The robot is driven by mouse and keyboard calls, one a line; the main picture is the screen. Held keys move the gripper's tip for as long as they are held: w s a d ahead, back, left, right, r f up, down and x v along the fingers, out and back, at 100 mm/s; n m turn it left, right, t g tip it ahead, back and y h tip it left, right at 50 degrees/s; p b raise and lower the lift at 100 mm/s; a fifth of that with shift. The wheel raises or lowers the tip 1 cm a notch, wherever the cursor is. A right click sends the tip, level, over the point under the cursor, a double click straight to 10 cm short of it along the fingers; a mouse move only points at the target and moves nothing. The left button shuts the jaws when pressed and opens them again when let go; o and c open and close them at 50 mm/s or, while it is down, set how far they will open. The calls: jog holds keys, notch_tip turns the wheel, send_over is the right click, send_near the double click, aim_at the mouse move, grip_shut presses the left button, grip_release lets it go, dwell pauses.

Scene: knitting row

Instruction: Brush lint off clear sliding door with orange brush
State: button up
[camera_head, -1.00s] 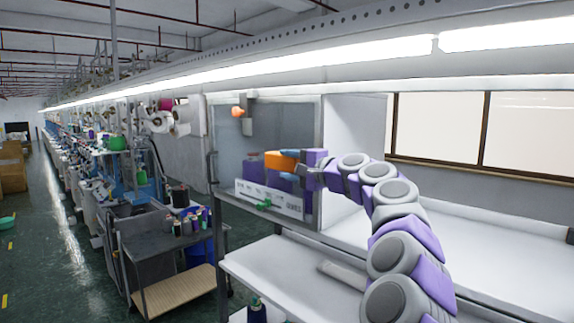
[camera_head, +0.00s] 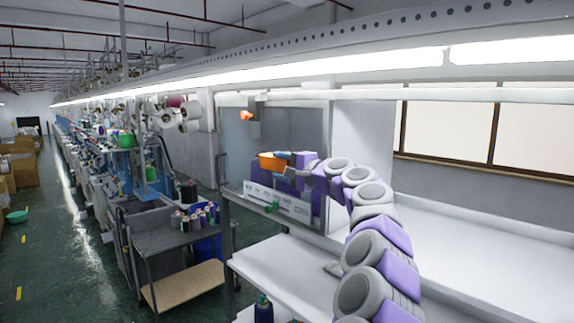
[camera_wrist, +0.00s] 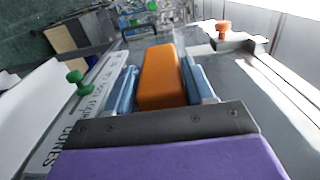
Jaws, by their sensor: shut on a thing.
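The orange brush (camera_head: 271,161) is held between the fingers of my gripper (camera_head: 283,163), in front of the clear sliding door (camera_head: 232,150). In the wrist view the orange brush (camera_wrist: 161,76) sits lengthwise between the two blue fingers of my gripper (camera_wrist: 162,88), which are shut on it. The door's lower edge carries a white strip with lettering and a green knob (camera_head: 272,208); the green knob also shows in the wrist view (camera_wrist: 75,77). I cannot tell whether the brush touches the door. No lint is discernible at this size.
An orange knob (camera_head: 246,115) is on the machine above the brush. A grey cart (camera_head: 165,240) with several yarn cones stands to the left. The green floor aisle (camera_head: 70,260) at far left is mostly open.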

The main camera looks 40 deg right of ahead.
aim_at(263, 161)
jog(key=shift+w+a+r+p, duration=0.1)
jog(key=shift+w+r+p, duration=0.05)
jog(key=shift+w+p, duration=0.9)
jog(key=shift+w+f, duration=0.2)
jog(key=shift+w, duration=1.2)
jog(key=shift+w+f, duration=0.1)
jog(key=shift+w, duration=1.35)
jog(key=shift+w+a, duration=0.15)
jog(key=shift+w, duration=0.15)
jog(key=shift+r, duration=0.2)
jog(key=shift+a, duration=0.1)
jog(key=a+b, duration=0.6)
jog(key=a, duration=0.2)
jog(key=shift+s+a, duration=0.35)
